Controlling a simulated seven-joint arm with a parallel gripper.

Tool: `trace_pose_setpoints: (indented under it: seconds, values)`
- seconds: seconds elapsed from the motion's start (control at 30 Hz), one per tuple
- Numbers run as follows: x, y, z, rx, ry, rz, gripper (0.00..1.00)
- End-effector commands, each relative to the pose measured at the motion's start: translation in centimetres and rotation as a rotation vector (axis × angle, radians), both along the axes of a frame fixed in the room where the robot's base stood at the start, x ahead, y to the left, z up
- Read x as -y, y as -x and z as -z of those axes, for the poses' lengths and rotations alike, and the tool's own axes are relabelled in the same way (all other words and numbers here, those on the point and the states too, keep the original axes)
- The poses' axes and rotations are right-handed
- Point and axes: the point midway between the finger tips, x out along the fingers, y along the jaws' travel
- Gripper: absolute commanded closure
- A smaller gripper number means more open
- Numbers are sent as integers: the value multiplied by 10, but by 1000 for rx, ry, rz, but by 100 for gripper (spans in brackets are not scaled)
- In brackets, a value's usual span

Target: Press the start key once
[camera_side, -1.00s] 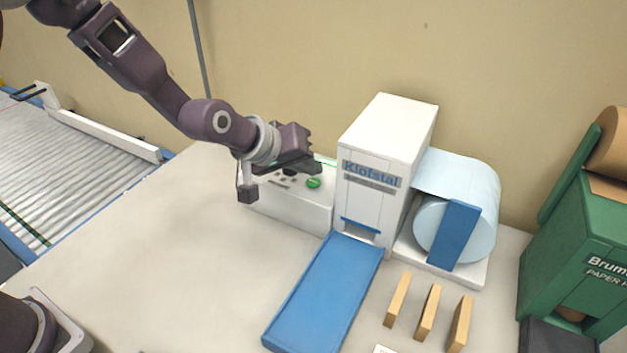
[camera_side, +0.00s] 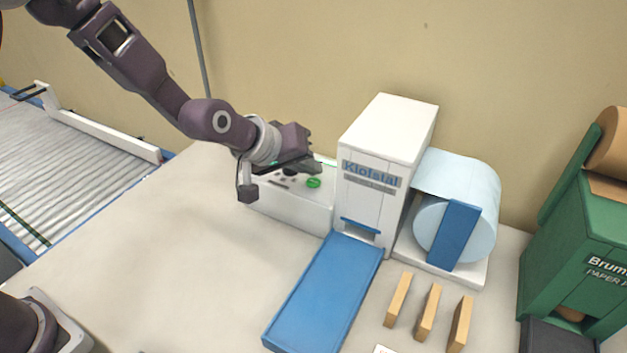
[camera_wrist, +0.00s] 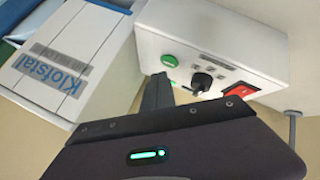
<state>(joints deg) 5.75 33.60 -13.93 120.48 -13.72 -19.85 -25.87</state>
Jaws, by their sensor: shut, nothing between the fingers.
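A round green key (camera_side: 314,183), which looks like the start key, sits on the white control box (camera_side: 300,208) left of the Klofstal machine. In the wrist view the green key (camera_wrist: 169,60) shows fully, with a pale mark on it. My gripper (camera_side: 316,167) is shut and empty, its fingers over the box top just above the key in the picture. In the wrist view the shut fingers (camera_wrist: 157,85) end close to the key, not covering it. I see no clear contact; the exact gap cannot be told.
A black knob (camera_wrist: 201,80) and a red switch (camera_wrist: 240,92) share the key's panel. The white Klofstal machine (camera_side: 385,160) stands close on the right, with a blue chute (camera_side: 325,295) in front. The table front left is clear.

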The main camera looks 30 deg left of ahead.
Motion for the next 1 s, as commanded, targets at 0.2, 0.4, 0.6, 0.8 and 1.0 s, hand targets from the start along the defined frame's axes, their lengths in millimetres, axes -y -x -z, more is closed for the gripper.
trace_pose_setpoints:
  seconds: [0.2,0.4,0.6,0.8,1.0]
  values:
    - [0,0,0,0,0,0,100]
    - [0,0,0,0,0,0,100]
    - [0,0,0,0,0,0,100]
    - [0,0,2,-1,0,1,100]
    - [0,0,9,-1,0,1,100]
